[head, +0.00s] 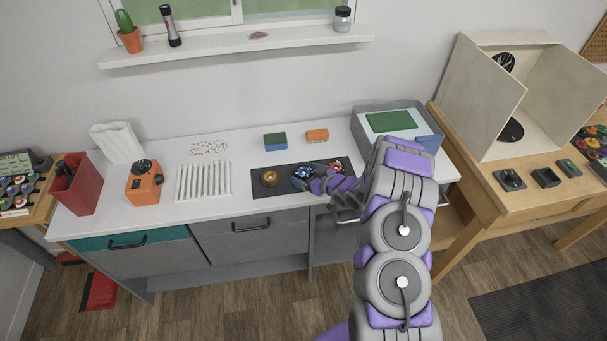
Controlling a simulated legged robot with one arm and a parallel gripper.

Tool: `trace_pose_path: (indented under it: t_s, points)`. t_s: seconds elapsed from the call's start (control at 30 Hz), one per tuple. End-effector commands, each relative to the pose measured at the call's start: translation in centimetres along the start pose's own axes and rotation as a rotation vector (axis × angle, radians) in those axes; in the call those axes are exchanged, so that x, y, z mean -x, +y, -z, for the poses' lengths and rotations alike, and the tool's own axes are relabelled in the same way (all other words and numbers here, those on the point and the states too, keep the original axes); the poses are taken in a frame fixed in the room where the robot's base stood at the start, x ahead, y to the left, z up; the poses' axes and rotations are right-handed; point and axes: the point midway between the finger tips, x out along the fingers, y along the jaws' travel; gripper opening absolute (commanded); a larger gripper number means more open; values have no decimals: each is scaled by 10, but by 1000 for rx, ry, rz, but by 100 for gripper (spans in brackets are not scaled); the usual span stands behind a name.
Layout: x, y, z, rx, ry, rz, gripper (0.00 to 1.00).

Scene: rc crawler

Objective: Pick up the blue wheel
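A small blue round part (303,171), which looks like the blue wheel, is on the dark mat (285,187) on the white counter. It is small, and its lower right side is close to my gripper. My gripper (318,184) reaches in from the right, low over the mat, just right of and in front of the blue part. My arm and wrist partly cover the right end of the mat. The fingers are too small to show whether they are open or shut, or whether they touch the part.
A gold-brown round part (269,179) lies left on the mat, and red and dark parts (337,167) lie right. Behind are a green-blue block (275,141) and an orange block (317,135). White rods (204,181), an orange device (144,184) and a grey tray (366,110) flank the mat.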

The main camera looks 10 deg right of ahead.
Motion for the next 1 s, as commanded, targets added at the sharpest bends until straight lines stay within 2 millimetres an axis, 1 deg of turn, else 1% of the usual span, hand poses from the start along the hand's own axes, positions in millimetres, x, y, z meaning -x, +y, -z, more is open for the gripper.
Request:
trace_pose_path:
  t_s: [0.03, 0.07, 0.5, 0.57, 0.83, 1.0]
  points:
    - [0, 0, 0, 0, 0, 0, 89]
    - [0, 0, 0, 0, 0, 0, 86]
    - [0, 0, 0, 1, 1, 0, 44]
    - [0, 0, 0, 1, 1, 0, 39]
    - [1, 0, 2, 1, 1, 0, 39]
    - [4, 1, 11, 2, 2, 0, 39]
